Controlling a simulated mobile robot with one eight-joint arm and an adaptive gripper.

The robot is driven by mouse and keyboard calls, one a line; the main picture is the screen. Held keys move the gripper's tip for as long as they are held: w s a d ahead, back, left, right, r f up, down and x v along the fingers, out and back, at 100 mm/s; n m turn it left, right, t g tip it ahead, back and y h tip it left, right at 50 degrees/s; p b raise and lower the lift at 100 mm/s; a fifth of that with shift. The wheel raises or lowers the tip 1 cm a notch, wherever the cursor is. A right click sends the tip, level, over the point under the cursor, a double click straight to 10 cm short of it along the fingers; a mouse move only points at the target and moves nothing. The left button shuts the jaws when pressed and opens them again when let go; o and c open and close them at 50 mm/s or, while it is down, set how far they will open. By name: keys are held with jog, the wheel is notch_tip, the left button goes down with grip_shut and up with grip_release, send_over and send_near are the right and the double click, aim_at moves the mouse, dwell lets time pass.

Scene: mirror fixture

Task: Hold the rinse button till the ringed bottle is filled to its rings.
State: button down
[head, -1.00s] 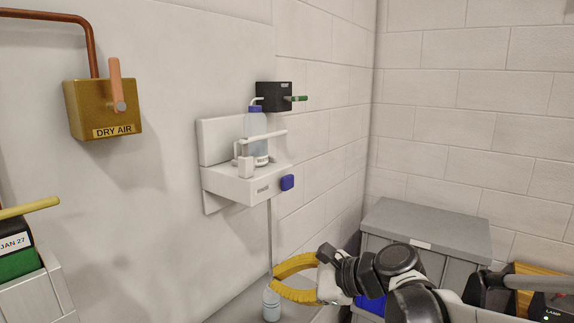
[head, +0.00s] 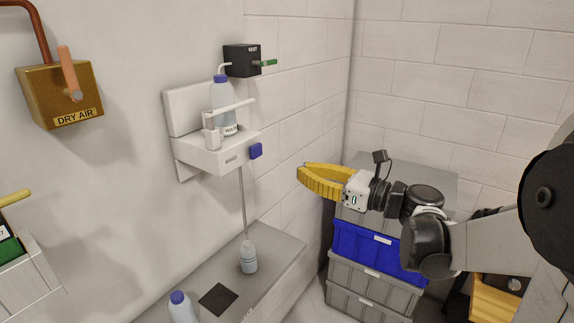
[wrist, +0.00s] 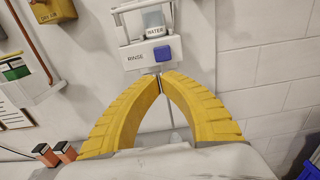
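The blue rinse button (head: 255,150) is on the right front of the white wall unit (head: 205,158); the wrist view shows it (wrist: 162,53) beside the word RINSE. My gripper (head: 301,175) has yellow fingers and hangs in the air, right of and below the button in the head view. In the wrist view its fingertips (wrist: 160,83) meet with nothing between them, just below the button in the picture and apart from it. A clear bottle (head: 249,259) stands on the grey counter under the unit's thin tube (head: 242,200). Its rings and water level are too small to read.
A blue-capped water bottle (head: 221,97) sits on the unit behind a white bar. Above it is a black VENT box (head: 241,60). Another blue-capped bottle (head: 182,309) and a dark square pad (head: 218,299) are on the counter. Stacked crates (head: 365,245) stand at right.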

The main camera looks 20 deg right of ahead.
aim_at(256, 155)
jog(key=p+x, duration=0.1)
jog(key=x, duration=1.1)
jog(key=shift+w+a, duration=0.2)
jog(key=shift+w, duration=0.1)
jog(key=shift+w+a, duration=0.1)
jog(key=shift+x, duration=0.85)
